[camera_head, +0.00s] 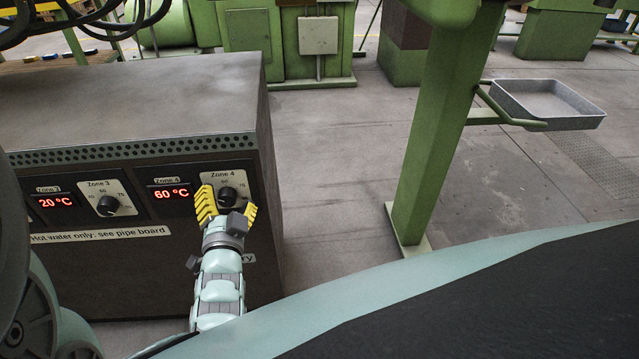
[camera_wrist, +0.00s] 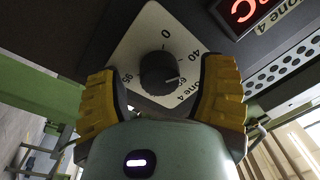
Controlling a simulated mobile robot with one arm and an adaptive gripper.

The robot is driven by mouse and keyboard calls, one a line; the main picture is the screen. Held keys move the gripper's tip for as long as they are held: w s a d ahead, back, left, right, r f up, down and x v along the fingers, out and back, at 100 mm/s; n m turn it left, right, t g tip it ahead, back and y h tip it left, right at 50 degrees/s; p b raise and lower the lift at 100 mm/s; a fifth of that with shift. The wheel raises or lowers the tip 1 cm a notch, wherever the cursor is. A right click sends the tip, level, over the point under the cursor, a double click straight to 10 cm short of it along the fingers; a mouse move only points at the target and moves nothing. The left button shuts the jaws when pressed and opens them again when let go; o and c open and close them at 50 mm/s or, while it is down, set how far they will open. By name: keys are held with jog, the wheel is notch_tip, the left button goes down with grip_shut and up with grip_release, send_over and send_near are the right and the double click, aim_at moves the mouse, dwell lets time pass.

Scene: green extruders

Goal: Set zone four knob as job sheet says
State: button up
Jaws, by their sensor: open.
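The zone four knob (camera_head: 227,195) is a round black dial on a pale plate on the cabinet front. Beside it a red display (camera_head: 169,193) reads 60 °C. In the wrist view the knob (camera_wrist: 158,73) shows a light pointer line near the 60 mark. My gripper (camera_head: 229,208) is open in front of the knob. In the wrist view its yellow fingers (camera_wrist: 161,88) stand to either side of the knob, with gaps visible. I see no job sheet that I can read.
The zone three knob (camera_head: 107,206) sits to the left, with more displays. A label (camera_head: 98,234) below reads "Hot water only: see pipe board". A green post (camera_head: 436,130) with a grey tray (camera_head: 548,103) stands to the right. Floor between cabinet and post is clear.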

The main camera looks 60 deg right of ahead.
jog(key=v, duration=0.7)
dwell(0.4)
